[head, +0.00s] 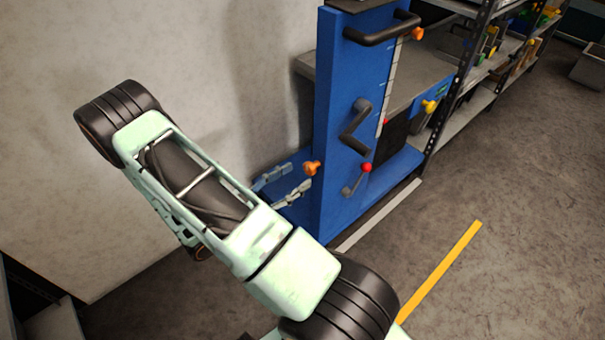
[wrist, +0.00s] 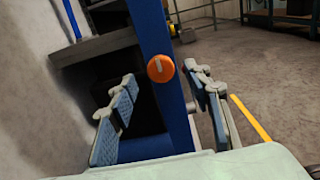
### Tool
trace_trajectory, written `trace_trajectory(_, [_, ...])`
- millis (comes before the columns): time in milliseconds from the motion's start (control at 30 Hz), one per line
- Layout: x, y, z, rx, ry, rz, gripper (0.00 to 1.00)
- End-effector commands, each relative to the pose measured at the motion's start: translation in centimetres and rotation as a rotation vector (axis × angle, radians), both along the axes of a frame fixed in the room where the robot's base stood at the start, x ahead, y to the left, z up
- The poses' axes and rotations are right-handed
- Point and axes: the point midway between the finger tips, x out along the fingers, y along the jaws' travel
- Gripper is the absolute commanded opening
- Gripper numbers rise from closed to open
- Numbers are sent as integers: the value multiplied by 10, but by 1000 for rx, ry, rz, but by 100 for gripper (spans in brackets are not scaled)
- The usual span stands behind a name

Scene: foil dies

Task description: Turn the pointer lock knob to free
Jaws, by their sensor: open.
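An orange round knob (head: 312,168) sits low on the near left edge of the blue panel (head: 340,120). In the wrist view the orange knob (wrist: 160,69) shows its face, with a short pale line across it, close to upright. No label can be read beside it. My gripper (head: 298,178) is open, with its fingertips just short of the knob. In the wrist view my gripper (wrist: 161,73) has one finger on each side of the knob, and gaps show on both sides. No touch is visible.
A black crank handle (head: 355,127) and a red-balled lever (head: 366,167) stick out from the panel's front. Another orange knob (head: 418,33) is near the scale's top. The pale wall (head: 200,70) is close on the left. Open floor (head: 520,250) lies right.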

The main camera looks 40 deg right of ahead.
Motion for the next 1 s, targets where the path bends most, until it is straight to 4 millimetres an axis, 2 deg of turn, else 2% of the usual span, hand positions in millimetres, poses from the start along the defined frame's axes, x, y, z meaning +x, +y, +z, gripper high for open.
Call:
trace_trajectory(100, [1,-19,-2,1,0,-3,45])
trace_trajectory(233, [2,-32,-1,1,0,-1,45])
trace_trajectory(600, [3,-37,0,1,0,0,45])
trace_trajectory(900, [3,-37,0,1,0,0,12])
trace_trajectory(1000, [3,-37,0,1,0,0,4])
